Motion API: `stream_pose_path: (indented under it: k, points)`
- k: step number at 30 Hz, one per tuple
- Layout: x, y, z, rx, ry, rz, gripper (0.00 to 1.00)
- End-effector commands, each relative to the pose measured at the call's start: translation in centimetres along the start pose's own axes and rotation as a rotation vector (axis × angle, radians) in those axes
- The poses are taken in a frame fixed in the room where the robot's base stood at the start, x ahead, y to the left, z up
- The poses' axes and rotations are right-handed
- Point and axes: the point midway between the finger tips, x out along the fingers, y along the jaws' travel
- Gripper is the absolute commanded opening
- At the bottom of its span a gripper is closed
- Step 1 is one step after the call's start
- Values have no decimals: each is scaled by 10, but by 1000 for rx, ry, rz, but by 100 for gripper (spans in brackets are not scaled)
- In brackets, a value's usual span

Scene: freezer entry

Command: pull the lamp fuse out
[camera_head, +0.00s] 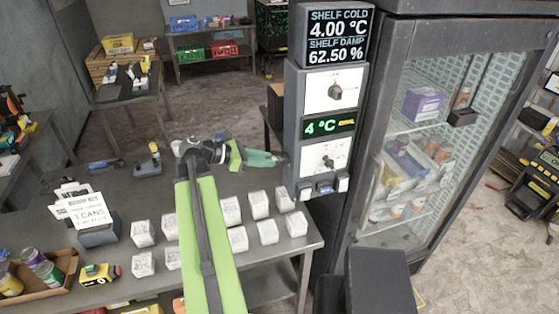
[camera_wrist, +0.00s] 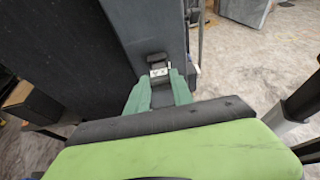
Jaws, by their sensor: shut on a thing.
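My gripper (camera_head: 281,158) reaches with its green fingers to the left side of the grey control column (camera_head: 292,110). In the wrist view my gripper (camera_wrist: 158,82) has its two fingers on either side of a small dark piece with a white marked face, which I take for the lamp fuse (camera_wrist: 158,72). The fuse sits against a dark holder (camera_wrist: 157,59) on the column's side face. I cannot tell how deep it sits there. In the head view the fuse is hidden by the fingers.
The column carries a shelf display (camera_head: 335,38), a 4 °C readout (camera_head: 329,126) and knobs. A glass-door cabinet (camera_head: 370,130) stands at right. Below my arm, a table (camera_head: 110,190) holds several white blocks (camera_head: 231,211), a card sign (camera_head: 86,210) and a tray of cans (camera_head: 63,262).

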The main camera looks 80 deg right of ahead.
Motion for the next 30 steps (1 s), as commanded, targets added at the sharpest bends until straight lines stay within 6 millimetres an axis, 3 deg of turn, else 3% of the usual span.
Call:
stream_pose_path:
  k: [30]
  points:
    - [-50,0,-21,0,0,0,0]
